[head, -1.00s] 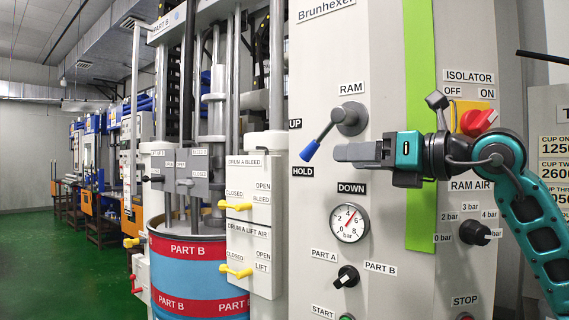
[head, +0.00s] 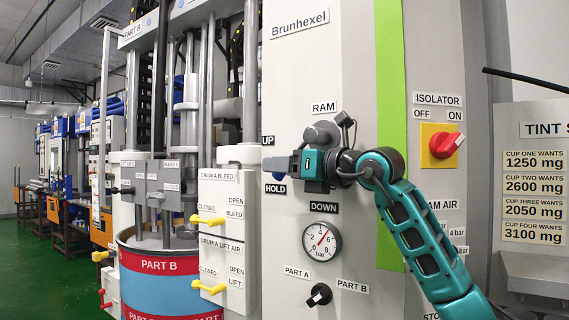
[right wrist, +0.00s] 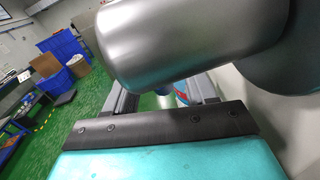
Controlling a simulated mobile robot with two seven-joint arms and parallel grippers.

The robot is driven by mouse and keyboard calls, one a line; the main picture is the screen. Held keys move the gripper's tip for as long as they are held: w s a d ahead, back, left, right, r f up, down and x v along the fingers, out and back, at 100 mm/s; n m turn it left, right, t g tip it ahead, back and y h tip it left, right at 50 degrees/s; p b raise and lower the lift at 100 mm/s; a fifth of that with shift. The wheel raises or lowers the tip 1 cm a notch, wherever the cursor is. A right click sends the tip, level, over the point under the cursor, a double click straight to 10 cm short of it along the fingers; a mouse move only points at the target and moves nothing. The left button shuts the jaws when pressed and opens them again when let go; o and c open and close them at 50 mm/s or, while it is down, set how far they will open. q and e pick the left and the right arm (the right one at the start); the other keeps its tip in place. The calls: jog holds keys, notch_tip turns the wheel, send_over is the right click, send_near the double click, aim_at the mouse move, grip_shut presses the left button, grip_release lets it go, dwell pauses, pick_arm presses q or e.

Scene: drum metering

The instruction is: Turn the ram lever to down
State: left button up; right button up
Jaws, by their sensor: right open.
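The ram lever's grey hub (head: 322,133) is on the panel below the RAM label. Its blue knob (head: 278,176) shows under my right gripper, close to the HOLD label (head: 276,189); most of the arm between is hidden. The DOWN label (head: 324,208) is lower right of the knob. My right gripper (head: 272,164) lies across the lever in the head view. In the right wrist view its two fingers (right wrist: 163,98) stand apart, with a large grey rounded part (right wrist: 175,45) close in front. I cannot tell whether the gripper touches the lever. My left gripper is not in view.
A pressure gauge (head: 322,241) and the PART A/PART B selector (head: 319,294) are below the lever. The red isolator switch (head: 446,145) is to the right. The drum (head: 165,282) and yellow-handled valves (head: 208,221) are to the left.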

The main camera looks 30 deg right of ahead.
jog(key=shift+w, duration=0.15)
grip_shut()
dwell(0.5)
